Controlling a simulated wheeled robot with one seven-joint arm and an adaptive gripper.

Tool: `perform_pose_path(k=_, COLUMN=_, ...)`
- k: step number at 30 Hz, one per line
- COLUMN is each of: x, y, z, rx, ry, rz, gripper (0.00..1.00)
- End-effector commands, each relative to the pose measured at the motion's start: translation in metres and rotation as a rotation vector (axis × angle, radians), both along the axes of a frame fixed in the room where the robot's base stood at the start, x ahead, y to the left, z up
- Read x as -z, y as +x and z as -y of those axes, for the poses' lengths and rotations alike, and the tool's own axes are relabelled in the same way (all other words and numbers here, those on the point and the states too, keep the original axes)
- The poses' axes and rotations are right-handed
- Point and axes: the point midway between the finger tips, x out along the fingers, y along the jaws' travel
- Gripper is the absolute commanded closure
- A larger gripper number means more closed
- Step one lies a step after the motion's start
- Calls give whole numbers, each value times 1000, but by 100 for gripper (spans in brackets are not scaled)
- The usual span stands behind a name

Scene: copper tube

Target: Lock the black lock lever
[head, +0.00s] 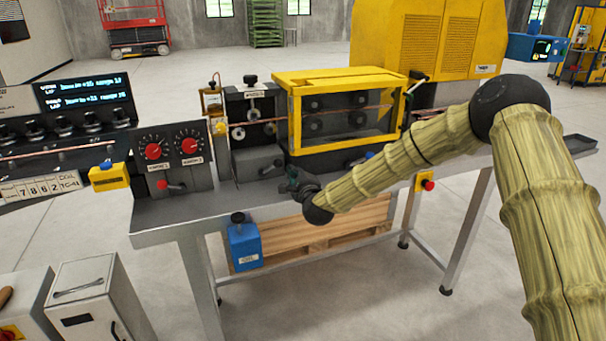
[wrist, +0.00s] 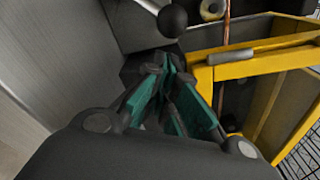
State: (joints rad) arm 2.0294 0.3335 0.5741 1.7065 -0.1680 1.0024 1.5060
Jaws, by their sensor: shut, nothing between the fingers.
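My gripper (head: 292,184) is at the front of the machine line, beside the dark block left of the yellow-framed guard box. In the wrist view my gripper (wrist: 168,68) has its teal fingers closed together with nothing held. A black ball knob on a short grey rod (wrist: 172,20) is just beyond the fingertips, apart from them in the picture; it looks like the black lock lever, but I cannot tell its lock position.
The yellow-framed guard box (head: 340,79) stands close to the right of my gripper. A copper tube (wrist: 227,25) runs through the machine. The table front (head: 205,222) left of my gripper is clear.

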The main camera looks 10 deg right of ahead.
Motion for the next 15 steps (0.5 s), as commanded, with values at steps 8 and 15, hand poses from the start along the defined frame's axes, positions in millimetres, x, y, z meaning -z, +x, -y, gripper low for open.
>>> perform_pose_path(k=8, x=-4, y=1, z=-8, rx=0, ry=0, rz=1, gripper=100)
perform_pose_path(k=15, x=-4, y=1, z=-8, rx=0, ry=0, rz=1, gripper=100)
